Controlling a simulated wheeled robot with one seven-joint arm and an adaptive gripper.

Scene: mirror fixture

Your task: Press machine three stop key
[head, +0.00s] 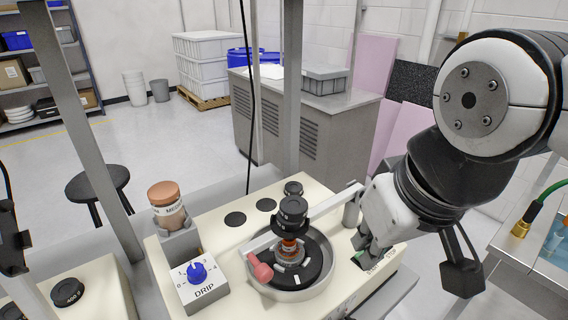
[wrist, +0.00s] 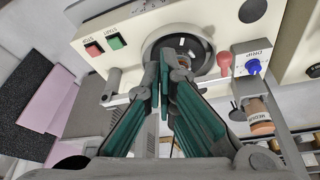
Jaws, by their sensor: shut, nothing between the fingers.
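A cream machine (head: 215,235) stands before me; I cannot read a number on it. In the wrist view its red stop key (wrist: 94,49) sits next to a green start key (wrist: 116,41), with labels beside them. My gripper (head: 367,250) is shut and empty, low over the machine's right front corner in the head view, where it hides the keys. In the wrist view the gripper fingertips (wrist: 172,68) overlap the round bowl, to the right of both keys. I see no finger on the red key; the gap in depth is unclear.
The machine carries a metal bowl (head: 322,274) with a black-topped spindle (head: 292,212), a pink-knobbed lever (head: 260,268), a blue DRIP knob (head: 197,271) and a copper-capped bottle (head: 166,203). Grey posts rise around it. Another machine (head: 95,290) stands at left.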

